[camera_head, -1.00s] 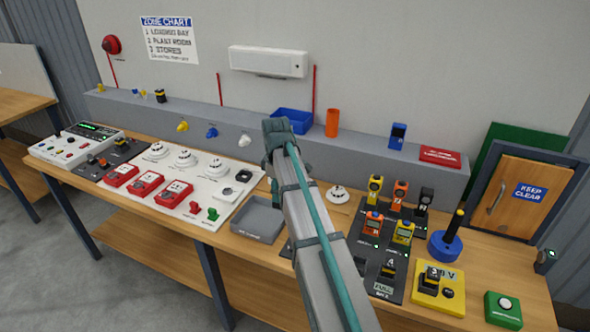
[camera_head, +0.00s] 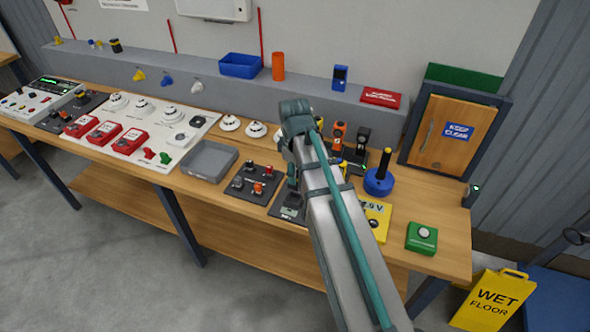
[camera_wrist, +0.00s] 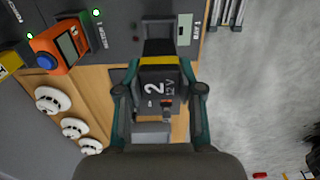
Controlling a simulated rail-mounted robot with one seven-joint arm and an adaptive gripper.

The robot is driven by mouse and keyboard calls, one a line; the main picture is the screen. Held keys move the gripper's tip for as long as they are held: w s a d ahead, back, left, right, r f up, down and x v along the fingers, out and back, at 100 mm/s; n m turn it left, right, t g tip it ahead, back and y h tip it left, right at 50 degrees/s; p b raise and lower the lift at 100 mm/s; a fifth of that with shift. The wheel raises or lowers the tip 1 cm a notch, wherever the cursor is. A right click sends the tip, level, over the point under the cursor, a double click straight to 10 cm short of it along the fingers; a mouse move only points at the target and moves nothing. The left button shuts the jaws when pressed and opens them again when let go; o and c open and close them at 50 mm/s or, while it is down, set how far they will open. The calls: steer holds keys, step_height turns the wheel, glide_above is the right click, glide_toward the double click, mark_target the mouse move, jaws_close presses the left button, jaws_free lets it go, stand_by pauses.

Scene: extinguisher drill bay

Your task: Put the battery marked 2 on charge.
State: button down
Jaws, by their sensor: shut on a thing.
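The battery marked 2 (camera_wrist: 152,84), dark with a yellow band and "12 V", shows in the wrist view between the fingers of my gripper (camera_wrist: 160,95), which is shut on it. Beyond its yellow end is a dark bay (camera_wrist: 162,28) on the black charger plate (camera_wrist: 125,15). I cannot tell whether the battery touches or sits in the bay.
An orange meter (camera_wrist: 58,46) stands near the bay, with green lights. In the head view a black panel (camera_head: 237,191) with small switches, a grey tray (camera_head: 208,161), a yellow tester (camera_head: 378,218), a blue base with a black post (camera_head: 378,182) and a green button box (camera_head: 421,238) surround my arm.

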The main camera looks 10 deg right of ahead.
steer(key=shift+w+a+f+b, duration=0.1)
steer(key=shift+f+b, duration=0.15)
steer(key=shift+f, duration=0.1)
steer(key=shift+w+a+f+b, duration=0.1)
steer(key=shift+f+b, duration=0.15)
steer(key=shift+f, duration=0.1)
steer(key=shift+s+f+b, duration=0.1)
steer(key=shift+f+b, duration=1.3)
steer(key=shift+f, duration=0.55)
steer(key=shift+p, duration=0.6)
steer(key=shift+f+b, duration=0.65)
steer(key=shift+f, duration=0.9)
stand_by(1.4)
steer(key=shift+c, duration=1.6)
jaws_free()
steer(key=shift+r, duration=0.1)
